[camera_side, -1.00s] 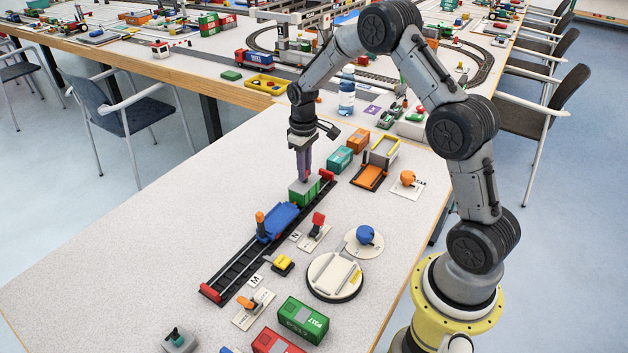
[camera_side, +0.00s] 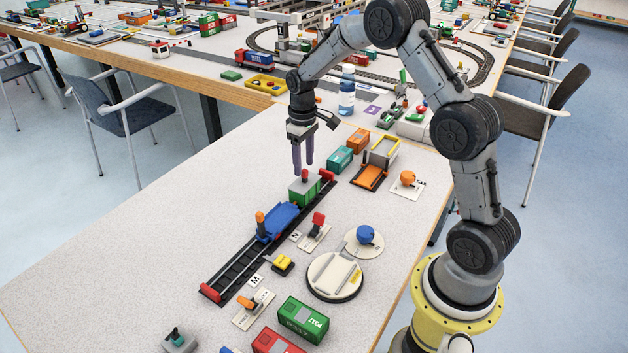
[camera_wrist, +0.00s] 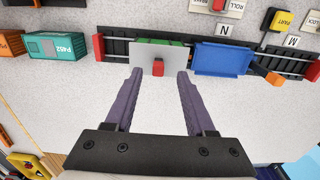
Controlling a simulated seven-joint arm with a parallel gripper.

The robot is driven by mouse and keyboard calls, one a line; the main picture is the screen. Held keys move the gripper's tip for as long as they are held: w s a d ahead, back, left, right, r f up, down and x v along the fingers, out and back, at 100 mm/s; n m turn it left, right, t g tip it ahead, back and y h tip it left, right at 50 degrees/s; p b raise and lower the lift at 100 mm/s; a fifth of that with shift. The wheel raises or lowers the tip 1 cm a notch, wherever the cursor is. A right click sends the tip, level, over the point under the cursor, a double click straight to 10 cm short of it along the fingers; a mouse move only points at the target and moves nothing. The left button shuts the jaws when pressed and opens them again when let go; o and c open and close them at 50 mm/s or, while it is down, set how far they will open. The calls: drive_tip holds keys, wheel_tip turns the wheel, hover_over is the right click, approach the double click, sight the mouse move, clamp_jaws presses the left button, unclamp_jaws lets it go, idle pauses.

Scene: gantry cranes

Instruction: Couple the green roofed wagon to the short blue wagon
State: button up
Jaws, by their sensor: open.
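The green roofed wagon (camera_side: 303,193), with a pale roof and a red knob on top, stands on the black track (camera_side: 240,262) near its far red end stop. The short blue wagon (camera_side: 279,222) stands on the same track, nearer the camera, with an orange post at its near end. In the side view the two look very close; in the wrist view a small gap shows between the roof (camera_wrist: 172,57) and the blue wagon (camera_wrist: 222,58). Whether they are coupled I cannot tell. My gripper (camera_side: 302,172) is open and empty, above the green wagon; its purple fingers are clear of the red knob.
Red end stops (camera_side: 210,293) close both track ends. Beside the track are a red lever (camera_side: 317,223), a yellow-topped block (camera_side: 283,263), an orange lever (camera_side: 246,301) and a round turntable (camera_side: 335,277). Teal (camera_side: 340,159) and orange containers stand beyond. The table left of the track is bare.

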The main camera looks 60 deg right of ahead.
drive_tip(key=shift+r, duration=2.15)
drive_tip(key=shift+a, duration=0.1)
drive_tip(key=s+a+r+n+t, duration=0.15)
drive_tip(key=s+a+r, duration=0.3)
drive_tip(key=r, duration=0.45)
drive_tip(key=s+a+r+t, duration=0.3)
drive_tip(key=s+a+r, duration=0.15)
drive_tip(key=r, duration=0.55)
drive_tip(key=s+a+t, duration=0.2)
drive_tip(key=s+a, duration=0.3)
drive_tip(key=s, duration=0.8)
drive_tip(key=s+f+m, duration=0.1)
drive_tip(key=s+f, duration=0.3)
drive_tip(key=s, duration=0.2)
drive_tip(key=shift+a+f+g, duration=0.2)
drive_tip(key=shift+f+g, duration=0.15)
drive_tip(key=shift+g, duration=0.1)
